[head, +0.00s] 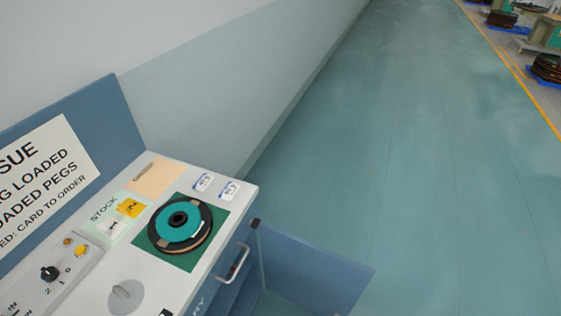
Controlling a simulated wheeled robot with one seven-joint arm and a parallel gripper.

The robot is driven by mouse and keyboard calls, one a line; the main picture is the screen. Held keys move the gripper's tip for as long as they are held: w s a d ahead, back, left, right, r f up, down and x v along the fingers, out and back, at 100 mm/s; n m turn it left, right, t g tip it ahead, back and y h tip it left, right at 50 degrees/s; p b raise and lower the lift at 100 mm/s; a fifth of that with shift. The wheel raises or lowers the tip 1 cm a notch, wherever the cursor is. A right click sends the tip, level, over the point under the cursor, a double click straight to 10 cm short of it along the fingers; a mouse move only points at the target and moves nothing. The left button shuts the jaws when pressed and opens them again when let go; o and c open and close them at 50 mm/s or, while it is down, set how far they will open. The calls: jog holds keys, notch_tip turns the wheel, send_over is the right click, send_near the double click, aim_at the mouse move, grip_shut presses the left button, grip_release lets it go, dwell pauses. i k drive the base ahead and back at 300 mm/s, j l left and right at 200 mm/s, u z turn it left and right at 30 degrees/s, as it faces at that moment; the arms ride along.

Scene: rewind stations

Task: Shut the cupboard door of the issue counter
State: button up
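The issue counter (211,240) stands at the lower left, with a pale top and a blue body. Its cupboard door (318,268) is a blue panel that stands open, swung out from the counter's far right end over the floor. Part of the cupboard's inside shows between the door and the body; the lower part is cut off by the picture's edge. A metal bar handle (237,263) is on the counter's front, close to the opening. My gripper is not in view.
On the counter top lie a green mat with a teal and black reel (181,222), cards and a switch panel (52,275). A sign board (45,160) stands behind. The teal floor (430,170) right of the door is clear. Reels on blue pallets (546,70) are far off, beyond a yellow line.

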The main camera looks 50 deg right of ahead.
aim_at(321, 280)
jog(key=k+l+u, duration=0.6)
jog(key=k, duration=0.15)
jog(key=l, duration=0.5)
jog(key=k+l, duration=0.1)
jog(key=l, duration=0.45)
jog(key=k+j+z, duration=0.05)
